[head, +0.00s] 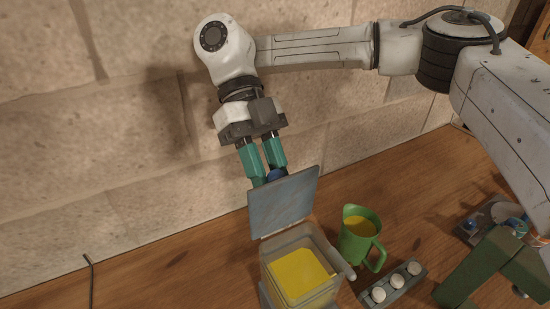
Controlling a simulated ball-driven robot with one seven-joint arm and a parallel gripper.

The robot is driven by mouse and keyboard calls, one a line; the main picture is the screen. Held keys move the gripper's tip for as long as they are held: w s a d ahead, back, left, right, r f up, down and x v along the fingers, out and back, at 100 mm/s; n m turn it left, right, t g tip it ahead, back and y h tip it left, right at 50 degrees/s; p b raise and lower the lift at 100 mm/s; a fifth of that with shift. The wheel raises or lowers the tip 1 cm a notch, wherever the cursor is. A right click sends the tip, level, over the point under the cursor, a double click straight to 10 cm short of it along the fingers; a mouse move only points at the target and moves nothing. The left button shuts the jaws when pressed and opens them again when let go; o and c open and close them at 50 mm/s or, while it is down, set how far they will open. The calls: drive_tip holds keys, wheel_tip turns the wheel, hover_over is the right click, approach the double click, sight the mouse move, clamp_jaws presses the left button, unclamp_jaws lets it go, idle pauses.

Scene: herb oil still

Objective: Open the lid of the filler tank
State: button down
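The filler tank (325,291) is a clear-walled box with yellow liquid inside, standing on the wooden table at the lower middle. Its flat blue-grey lid (284,206) is raised, standing steeply up along the tank's back side, so the tank's top is open. A blue knob (275,174) shows at the lid's upper edge, partly hidden by the lid. My gripper (270,178) reaches down from above behind the lid. Its two teal fingers are either side of the knob and appear shut on it; the fingertips are partly hidden by the lid.
A green jug (358,238) with yellow liquid stands just right of the tank. A grey tray (394,286) with three white round pieces lies right of it. A dark green angled part (492,265) stands at the lower right. A stone wall rises close behind. The table at left is mostly clear.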

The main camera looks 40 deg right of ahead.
drive_tip(key=shift+w+d+f+g+y+p, duration=0.35)
drive_tip(key=shift+w+f+g, duration=0.25)
drive_tip(key=shift+g, duration=0.3)
drive_tip(key=shift+f, duration=0.1)
drive_tip(key=c, duration=0.9)
unclamp_jaws()
drive_tip(key=shift+d, duration=0.2)
drive_tip(key=shift+o, duration=0.2)
drive_tip(key=shift+a, duration=0.1)
drive_tip(key=shift+r, duration=0.2)
drive_tip(key=shift+r, duration=0.1)
